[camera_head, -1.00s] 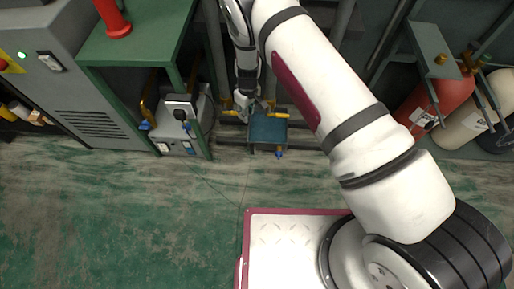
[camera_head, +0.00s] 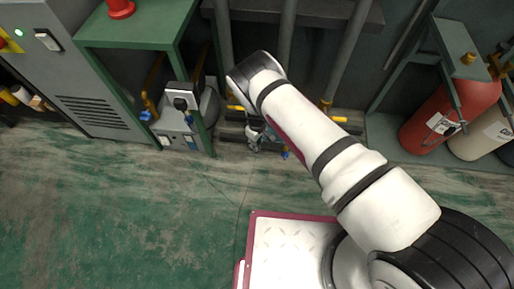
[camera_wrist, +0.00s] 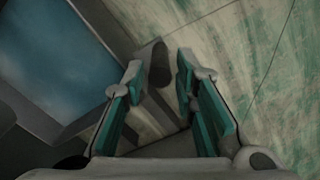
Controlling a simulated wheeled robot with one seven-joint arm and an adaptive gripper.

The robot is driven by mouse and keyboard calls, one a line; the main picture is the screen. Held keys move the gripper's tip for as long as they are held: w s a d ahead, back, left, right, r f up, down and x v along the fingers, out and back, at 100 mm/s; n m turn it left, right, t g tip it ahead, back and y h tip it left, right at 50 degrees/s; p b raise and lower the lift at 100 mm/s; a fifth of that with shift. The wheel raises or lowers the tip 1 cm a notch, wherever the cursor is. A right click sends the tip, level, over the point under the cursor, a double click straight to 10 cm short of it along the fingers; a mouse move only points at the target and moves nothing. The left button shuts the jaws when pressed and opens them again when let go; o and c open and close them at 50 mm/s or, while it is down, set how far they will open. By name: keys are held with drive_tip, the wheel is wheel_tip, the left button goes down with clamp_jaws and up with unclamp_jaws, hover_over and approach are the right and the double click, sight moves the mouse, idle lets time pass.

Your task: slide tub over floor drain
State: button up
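The tub (camera_wrist: 75,55) shows in the wrist view as a blue-bottomed box with a grey rim at upper left. In the head view my arm hides most of it, by the wall's foot. My gripper (camera_wrist: 160,80) is beside the tub's rim, with its two teal-padded fingers apart. A grey round-ended bar shows between the fingers; I cannot tell whether it belongs to the tub or touches them. In the head view my gripper (camera_head: 254,142) is low near the wall pipes, partly covered by the arm. I cannot make out the floor drain.
A green bench (camera_head: 130,35) and a pump-like machine (camera_head: 182,125) stand left of my gripper. Yellow-handled valves (camera_head: 330,112) are at the wall's foot. A red cylinder (camera_head: 440,115) stands at right. The green floor (camera_head: 130,215) in front is clear.

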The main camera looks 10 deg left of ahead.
drive_tip(key=shift+f+b, duration=0.6)
drive_tip(key=shift+f, duration=1.2)
clamp_jaws()
